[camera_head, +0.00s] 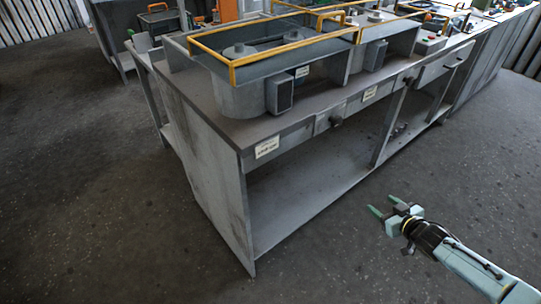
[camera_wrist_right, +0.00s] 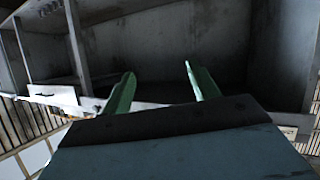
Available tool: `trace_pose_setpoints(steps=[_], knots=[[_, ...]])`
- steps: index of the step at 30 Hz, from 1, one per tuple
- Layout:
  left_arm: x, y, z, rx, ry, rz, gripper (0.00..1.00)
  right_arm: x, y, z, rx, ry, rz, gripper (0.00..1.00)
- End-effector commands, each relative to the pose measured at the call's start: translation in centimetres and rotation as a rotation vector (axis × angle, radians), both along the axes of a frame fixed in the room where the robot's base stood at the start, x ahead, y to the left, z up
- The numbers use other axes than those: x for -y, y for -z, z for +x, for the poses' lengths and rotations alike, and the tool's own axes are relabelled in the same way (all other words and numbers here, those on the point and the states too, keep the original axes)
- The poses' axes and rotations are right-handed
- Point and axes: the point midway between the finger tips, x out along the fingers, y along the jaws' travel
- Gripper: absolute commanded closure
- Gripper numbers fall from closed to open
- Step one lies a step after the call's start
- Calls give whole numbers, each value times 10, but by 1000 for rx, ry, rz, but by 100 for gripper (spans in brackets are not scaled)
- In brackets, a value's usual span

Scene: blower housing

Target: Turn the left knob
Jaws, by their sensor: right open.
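The left knob (camera_head: 336,119) is a small dark knob on the front panel of the grey bench (camera_head: 220,190), below the left blower housing. A second dark knob (camera_head: 408,80) sits farther right on the same front. My right gripper (camera_head: 383,205) is open and empty, out in front of the bench, apart from both knobs and lower in the picture. Its two green fingers (camera_wrist_right: 158,72) stand apart in the wrist view, with the bench's grey panels behind them. I cannot make out the left knob in that view. My left gripper is not in view.
Blower housings with yellow-railed trays (camera_head: 233,68) stand on the bench top. A drawer (camera_head: 440,66) is at the bench's right. Below is an open shelf (camera_head: 310,190) with upright dividers. The dark floor (camera_head: 330,260) in front is clear around my right arm.

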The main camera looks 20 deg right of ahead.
Motion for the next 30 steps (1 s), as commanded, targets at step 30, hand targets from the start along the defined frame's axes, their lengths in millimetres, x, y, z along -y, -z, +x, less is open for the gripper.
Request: trace_pose_setpoints(steps=[30], knots=[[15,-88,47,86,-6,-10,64,-55,-181,129,406,-354,125,40]])
